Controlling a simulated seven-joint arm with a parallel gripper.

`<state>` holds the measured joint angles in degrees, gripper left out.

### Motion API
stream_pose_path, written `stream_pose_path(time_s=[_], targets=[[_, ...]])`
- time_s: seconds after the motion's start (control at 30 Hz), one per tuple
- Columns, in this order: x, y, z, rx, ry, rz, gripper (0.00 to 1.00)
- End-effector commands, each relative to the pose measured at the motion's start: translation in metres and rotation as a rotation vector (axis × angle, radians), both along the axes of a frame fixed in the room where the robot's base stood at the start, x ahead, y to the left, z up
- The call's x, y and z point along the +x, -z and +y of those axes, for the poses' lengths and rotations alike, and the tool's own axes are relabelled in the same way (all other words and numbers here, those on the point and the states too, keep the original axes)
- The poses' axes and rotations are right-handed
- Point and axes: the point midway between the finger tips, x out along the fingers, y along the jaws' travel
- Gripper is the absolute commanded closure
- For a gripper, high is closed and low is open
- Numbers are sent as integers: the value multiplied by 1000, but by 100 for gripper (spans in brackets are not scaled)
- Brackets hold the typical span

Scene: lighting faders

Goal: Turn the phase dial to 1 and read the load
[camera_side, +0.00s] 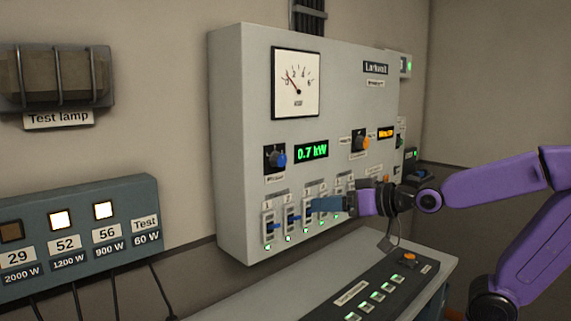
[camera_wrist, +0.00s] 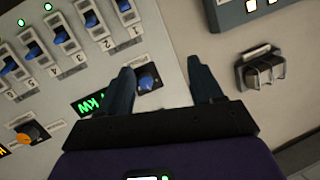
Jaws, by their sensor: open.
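The phase dial (camera_side: 279,158) is a blue knob on a dark plate at the left of the grey panel; its label and setting are too small to read. The green display (camera_side: 311,151) beside it reads 0.7 kW. My gripper (camera_side: 322,204) is in front of the fader row, right of and below the dial, fingers pointing left. In the wrist view my gripper (camera_wrist: 162,70) is open and empty. The blue dial (camera_wrist: 148,80) shows between the fingers, nearer the left one. The kW display (camera_wrist: 90,105) is partly hidden by my gripper there.
Several blue-handled faders (camera_side: 269,226) with green lamps line the panel's lower part. A needle meter (camera_side: 296,84) is above. An orange knob (camera_side: 362,142) sits right. A desk console (camera_side: 375,291) stands below, a lamp-number box (camera_side: 80,240) at left, and a test lamp (camera_side: 60,80) above that.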

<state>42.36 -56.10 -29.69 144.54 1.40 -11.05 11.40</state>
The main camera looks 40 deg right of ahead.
Motion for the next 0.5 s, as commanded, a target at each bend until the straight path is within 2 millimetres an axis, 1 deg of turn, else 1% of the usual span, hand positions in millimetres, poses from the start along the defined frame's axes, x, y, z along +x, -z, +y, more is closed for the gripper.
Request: stream_pose_path(time_s=[0.03,0.1,0.2,0.33,0.5], targets=[[4,-13,-14,22,49,-59,34],[8,-29,-29,46,99,-128,34],[9,-44,-42,66,145,-196,34],[10,-51,-50,75,170,-233,34],[20,-52,-49,76,171,-232,34]])
